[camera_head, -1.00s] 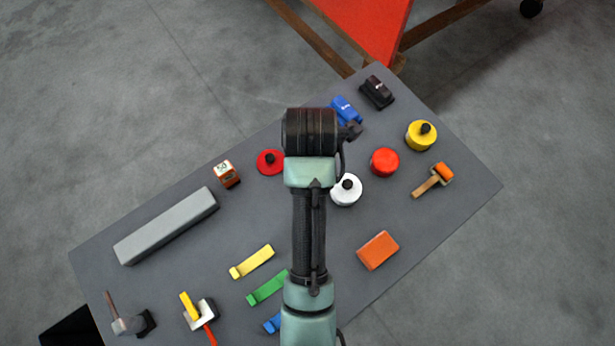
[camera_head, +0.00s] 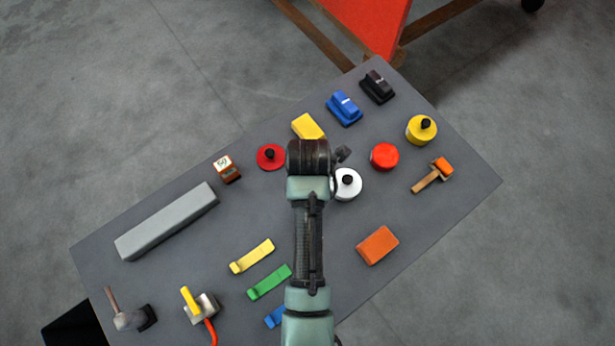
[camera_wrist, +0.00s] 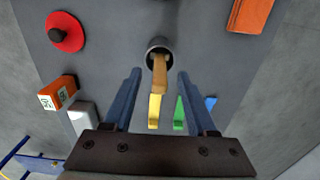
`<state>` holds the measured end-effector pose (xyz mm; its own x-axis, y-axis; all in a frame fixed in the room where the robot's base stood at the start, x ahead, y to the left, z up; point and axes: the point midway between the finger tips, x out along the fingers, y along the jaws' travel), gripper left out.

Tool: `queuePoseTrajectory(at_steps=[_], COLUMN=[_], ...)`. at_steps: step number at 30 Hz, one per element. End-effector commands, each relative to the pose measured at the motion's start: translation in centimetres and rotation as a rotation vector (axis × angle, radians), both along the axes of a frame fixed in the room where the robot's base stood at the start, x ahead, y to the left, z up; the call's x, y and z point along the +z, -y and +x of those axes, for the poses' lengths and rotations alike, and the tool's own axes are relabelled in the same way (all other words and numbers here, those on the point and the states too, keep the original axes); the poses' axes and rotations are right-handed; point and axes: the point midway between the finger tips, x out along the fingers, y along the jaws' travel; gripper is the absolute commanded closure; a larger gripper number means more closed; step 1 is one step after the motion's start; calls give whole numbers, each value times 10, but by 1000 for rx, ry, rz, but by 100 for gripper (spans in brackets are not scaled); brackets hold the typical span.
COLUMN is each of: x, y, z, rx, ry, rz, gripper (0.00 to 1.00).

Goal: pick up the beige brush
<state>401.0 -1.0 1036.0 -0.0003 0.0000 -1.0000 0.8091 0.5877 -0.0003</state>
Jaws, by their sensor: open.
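In the wrist view, a beige-brown handle (camera_wrist: 159,75), which looks like the beige brush, shows in front of a dark round cup-like part (camera_wrist: 160,46). I cannot tell whether that part is the brush's head or a holder. My gripper (camera_wrist: 159,82) is open, with its two blue-grey fingers on either side of the handle and a gap on each side. I cannot tell the height between them. In the head view the brush and the gripper's fingers are hidden by my arm.
A grey table (camera_head: 285,215) holds a red disc with a black knob (camera_head: 270,157), a white lidded piece (camera_head: 347,184), an orange block (camera_head: 378,245), a yellow strip (camera_head: 252,256), a green strip (camera_head: 269,282) and a grey bar (camera_head: 167,221). Bare tabletop lies left of my arm.

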Motion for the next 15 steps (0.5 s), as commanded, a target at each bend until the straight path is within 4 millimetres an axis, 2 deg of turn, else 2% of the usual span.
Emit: queuePoseTrajectory(at_steps=[7, 15], x=[-28, -33], y=[-1, -1], z=[-1, -1], rx=[0, 0], ry=[-2, 1], rz=[0, 0], gripper=[43, 43])
